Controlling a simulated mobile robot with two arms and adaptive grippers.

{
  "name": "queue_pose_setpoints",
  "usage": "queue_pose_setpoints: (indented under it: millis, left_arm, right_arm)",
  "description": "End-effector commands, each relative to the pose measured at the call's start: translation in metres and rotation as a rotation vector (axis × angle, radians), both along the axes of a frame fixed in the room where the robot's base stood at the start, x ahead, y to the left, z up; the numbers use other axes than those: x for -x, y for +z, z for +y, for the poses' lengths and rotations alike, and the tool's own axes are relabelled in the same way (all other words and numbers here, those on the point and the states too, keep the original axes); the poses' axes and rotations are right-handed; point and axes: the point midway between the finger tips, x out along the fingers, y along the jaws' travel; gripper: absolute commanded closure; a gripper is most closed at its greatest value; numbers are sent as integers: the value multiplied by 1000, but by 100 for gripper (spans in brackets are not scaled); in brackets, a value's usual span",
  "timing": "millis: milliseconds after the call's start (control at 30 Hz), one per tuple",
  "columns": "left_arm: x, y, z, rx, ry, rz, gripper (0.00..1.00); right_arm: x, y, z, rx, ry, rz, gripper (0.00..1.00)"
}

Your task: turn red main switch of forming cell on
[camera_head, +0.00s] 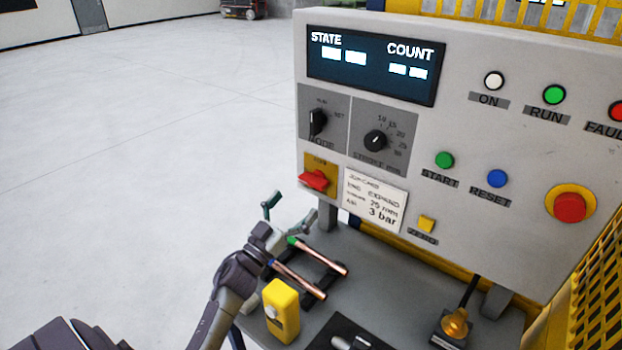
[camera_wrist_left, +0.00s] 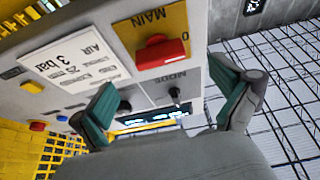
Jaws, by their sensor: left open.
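The red main switch (camera_head: 314,180) sits on a yellow plate at the lower left of the grey control panel (camera_head: 460,130). In the left wrist view the red switch knob (camera_wrist_left: 162,54) shows on its yellow plate marked MAIN, ahead of my gripper. My left gripper (camera_head: 290,206) is open and empty, just below and to the left of the switch, apart from it as far as I can see. Its green-padded fingers stand wide apart in the left wrist view (camera_wrist_left: 170,100). The state and count display (camera_head: 371,62) is lit. My right gripper is not in view.
Below the panel, a grey bench holds copper tubes (camera_head: 300,279) on a black rack, a yellow device (camera_head: 281,310) and a brass-coloured part (camera_head: 455,323). A mode knob (camera_head: 317,122) is above the switch. Free floor (camera_head: 130,150) lies to the left.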

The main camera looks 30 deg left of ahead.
Motion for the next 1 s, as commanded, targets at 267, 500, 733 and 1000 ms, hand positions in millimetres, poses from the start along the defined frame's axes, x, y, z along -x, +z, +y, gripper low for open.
queue_pose_setpoints:
  millis: [267, 500, 733, 1000]
  left_arm:
    - [-46, 21, -4, 1, 1, -1, 0]
    - [-60, 25, -5, 0, 0, 0, 0]
    - [-60, 25, -5, 0, 0, 0, 0]
    - [-60, 25, -5, -1, 0, 0, 42]
  right_arm:
    - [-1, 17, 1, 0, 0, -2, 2]
    - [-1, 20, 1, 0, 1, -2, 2]
    - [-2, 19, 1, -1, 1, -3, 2]
    - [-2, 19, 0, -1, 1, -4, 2]
